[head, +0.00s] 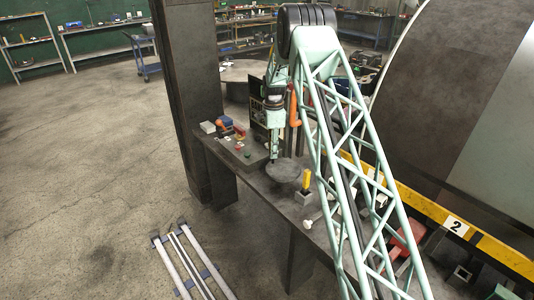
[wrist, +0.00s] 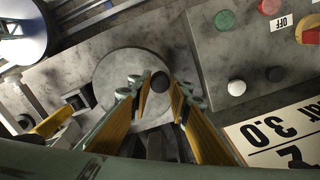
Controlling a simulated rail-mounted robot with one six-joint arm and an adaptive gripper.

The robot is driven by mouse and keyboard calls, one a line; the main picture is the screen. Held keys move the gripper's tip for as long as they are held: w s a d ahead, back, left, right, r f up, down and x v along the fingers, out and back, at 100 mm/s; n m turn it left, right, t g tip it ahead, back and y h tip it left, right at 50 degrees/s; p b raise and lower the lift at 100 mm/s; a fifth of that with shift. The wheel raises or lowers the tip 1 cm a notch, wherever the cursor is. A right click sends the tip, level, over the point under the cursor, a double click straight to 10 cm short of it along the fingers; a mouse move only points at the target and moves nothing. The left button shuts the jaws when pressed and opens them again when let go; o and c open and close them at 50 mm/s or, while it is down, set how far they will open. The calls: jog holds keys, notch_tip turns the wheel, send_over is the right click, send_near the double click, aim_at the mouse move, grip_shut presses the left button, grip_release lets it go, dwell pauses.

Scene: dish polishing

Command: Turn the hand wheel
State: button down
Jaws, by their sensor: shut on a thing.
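The hand wheel (head: 283,171) is a flat grey disc on the bench, below my gripper in the head view. In the wrist view the hand wheel (wrist: 112,78) fills the middle left, with a dark round-topped handle knob (wrist: 160,80) near its right edge. My gripper (wrist: 160,92) has its yellow-padded fingers on both sides of this knob and is shut on it. In the head view my gripper (head: 275,154) points down at the wheel; its fingertips are small and the knob cannot be made out there.
A yellow-topped grey block (head: 305,186) stands on the bench (head: 268,191) at the wheel's other side. A yellow rail (head: 472,240) runs at right.

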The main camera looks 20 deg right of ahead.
jog(key=shift+d, duration=0.1)
jog(key=c, duration=2.4)
grip_release()
jog(key=shift+r, duration=6.05)
jog(key=shift+c, duration=0.8)
